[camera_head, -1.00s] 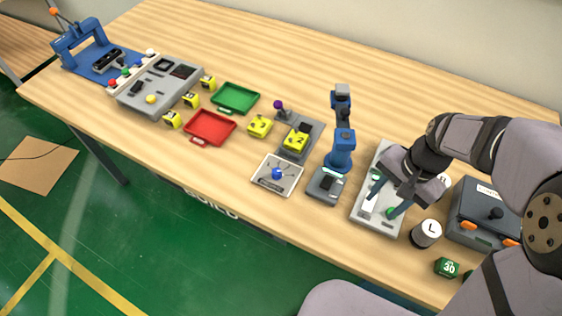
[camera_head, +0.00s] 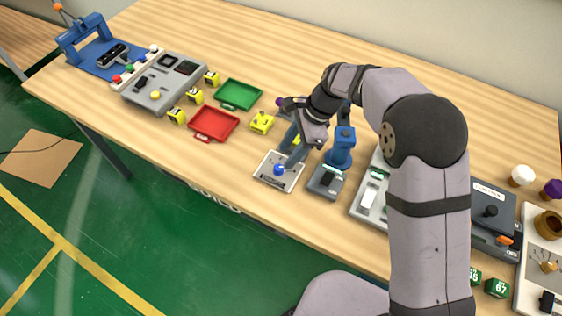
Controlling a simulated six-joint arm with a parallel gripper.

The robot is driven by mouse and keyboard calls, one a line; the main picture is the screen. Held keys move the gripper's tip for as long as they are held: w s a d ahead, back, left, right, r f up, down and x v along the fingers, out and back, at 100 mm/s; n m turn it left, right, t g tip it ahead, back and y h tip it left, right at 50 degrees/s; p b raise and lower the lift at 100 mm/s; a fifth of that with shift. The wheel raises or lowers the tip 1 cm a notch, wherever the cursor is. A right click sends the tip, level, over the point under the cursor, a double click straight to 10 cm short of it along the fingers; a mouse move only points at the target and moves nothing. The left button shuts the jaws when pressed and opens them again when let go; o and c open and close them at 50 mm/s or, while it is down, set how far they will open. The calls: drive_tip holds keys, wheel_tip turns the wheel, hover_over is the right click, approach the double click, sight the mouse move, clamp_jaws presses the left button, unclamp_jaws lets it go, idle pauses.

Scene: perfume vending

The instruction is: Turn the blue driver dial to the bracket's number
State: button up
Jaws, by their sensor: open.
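The blue driver dial (camera_head: 279,169) sits on a white square panel (camera_head: 268,182) near the front edge of the table. Just behind it, the yellow bracket (camera_head: 296,146) is mostly hidden by my gripper, and its number cannot be read now. My gripper (camera_head: 288,152) is open and points down, just behind and above the blue dial. I cannot tell whether a finger touches the bracket or the dial.
A blue post-like device (camera_head: 341,150) and a grey box with a black switch (camera_head: 326,181) stand to the right. Another yellow bracket (camera_head: 262,122), a red tray (camera_head: 213,126) and a green tray (camera_head: 238,94) lie to the left. Bare table lies behind the trays.

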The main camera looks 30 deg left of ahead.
sight(279, 167)
drive_tip(key=shift+p+x, duration=0.8)
drive_tip(key=shift+x, duration=2.35)
drive_tip(key=c, duration=1)
